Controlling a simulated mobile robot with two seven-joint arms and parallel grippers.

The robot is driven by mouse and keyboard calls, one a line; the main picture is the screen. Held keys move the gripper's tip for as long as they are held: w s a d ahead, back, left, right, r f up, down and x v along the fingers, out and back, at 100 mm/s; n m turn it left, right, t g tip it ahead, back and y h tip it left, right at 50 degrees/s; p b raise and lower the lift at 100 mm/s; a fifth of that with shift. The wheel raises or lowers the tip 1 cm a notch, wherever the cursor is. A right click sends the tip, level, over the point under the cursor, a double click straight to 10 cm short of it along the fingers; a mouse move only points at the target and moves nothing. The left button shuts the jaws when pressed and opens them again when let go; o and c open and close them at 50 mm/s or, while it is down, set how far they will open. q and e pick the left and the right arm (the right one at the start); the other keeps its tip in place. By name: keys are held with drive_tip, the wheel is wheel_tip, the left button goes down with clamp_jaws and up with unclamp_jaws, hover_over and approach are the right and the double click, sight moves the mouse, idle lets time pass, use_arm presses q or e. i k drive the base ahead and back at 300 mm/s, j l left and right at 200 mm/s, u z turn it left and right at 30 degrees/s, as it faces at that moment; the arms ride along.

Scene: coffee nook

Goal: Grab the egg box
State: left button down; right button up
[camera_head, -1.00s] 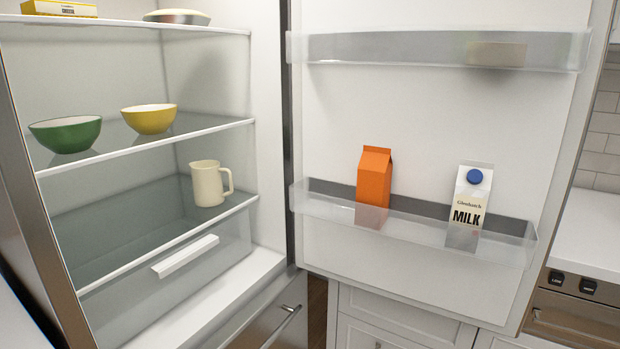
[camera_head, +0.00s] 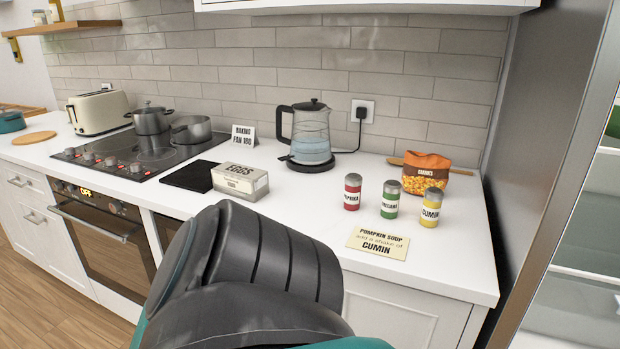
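The egg box (camera_head: 240,181) is a small grey-white carton with "EGGS" printed on it. It sits on the white counter, right of a black mat and in front of the kettle. One of my arms, dark grey and teal, rises from the bottom middle of the view, just below the egg box in the picture. Its gripper is not visible, and I cannot tell which arm it is. No gripper fingers show anywhere.
A hob (camera_head: 140,157) with pots is at left. The fridge (camera_head: 545,150) edges the right side.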

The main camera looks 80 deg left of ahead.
sight(249, 183)
drive_tip(key=u, duration=2.85)
drive_tip(key=i+j+u, duration=0.2)
drive_tip(key=j, duration=0.2)
drive_tip(key=i+j+u, duration=0.2)
drive_tip(key=j, duration=0.2)
drive_tip(key=k, duration=0.05)
